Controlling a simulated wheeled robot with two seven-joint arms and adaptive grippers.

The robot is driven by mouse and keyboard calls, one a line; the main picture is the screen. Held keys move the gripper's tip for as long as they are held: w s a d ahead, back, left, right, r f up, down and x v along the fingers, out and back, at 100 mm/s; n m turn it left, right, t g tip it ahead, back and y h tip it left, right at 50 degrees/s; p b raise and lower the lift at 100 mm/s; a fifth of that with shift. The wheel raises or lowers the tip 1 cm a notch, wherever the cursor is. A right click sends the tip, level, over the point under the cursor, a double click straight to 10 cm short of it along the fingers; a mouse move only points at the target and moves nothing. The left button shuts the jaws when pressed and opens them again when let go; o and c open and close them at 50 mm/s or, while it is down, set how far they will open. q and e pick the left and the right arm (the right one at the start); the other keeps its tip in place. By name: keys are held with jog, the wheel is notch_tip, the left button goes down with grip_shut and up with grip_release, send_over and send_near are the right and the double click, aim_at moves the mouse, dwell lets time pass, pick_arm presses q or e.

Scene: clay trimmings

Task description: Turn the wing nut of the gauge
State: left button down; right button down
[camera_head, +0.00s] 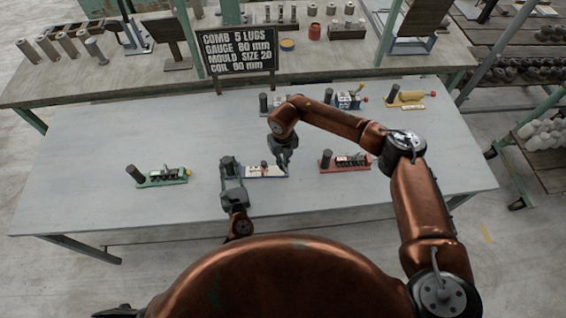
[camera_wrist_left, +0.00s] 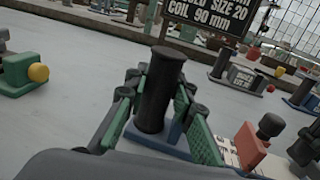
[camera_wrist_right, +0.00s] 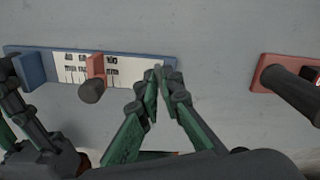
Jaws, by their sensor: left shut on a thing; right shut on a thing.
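The gauge (camera_head: 262,172) is a blue base with a white marked scale, a red slider (camera_wrist_right: 95,67) with a dark knob, and a black upright post (camera_wrist_left: 158,90) at its left end. My left gripper (camera_head: 230,172) is shut around the post; its green fingers flank it in the left wrist view. My right gripper (camera_wrist_right: 158,85) reaches down at the gauge's right end, its fingertips closed on a small grey piece (camera_wrist_right: 159,70), apparently the wing nut. The fingertips mostly hide it. The red slider stands left of these fingertips, apart from them.
A green-based device (camera_head: 163,178) stands to the left and a red-based one (camera_head: 345,163) to the right. More devices, including a yellow one (camera_head: 405,98), stand behind. The table's (camera_head: 100,135) front left is clear.

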jog(key=shift+m, duration=0.5)
jog(key=c, duration=2.1)
grip_release()
notch_tip(320, 180, up, 12)
pick_arm(q)
jog(key=c, duration=1.6)
grip_release()
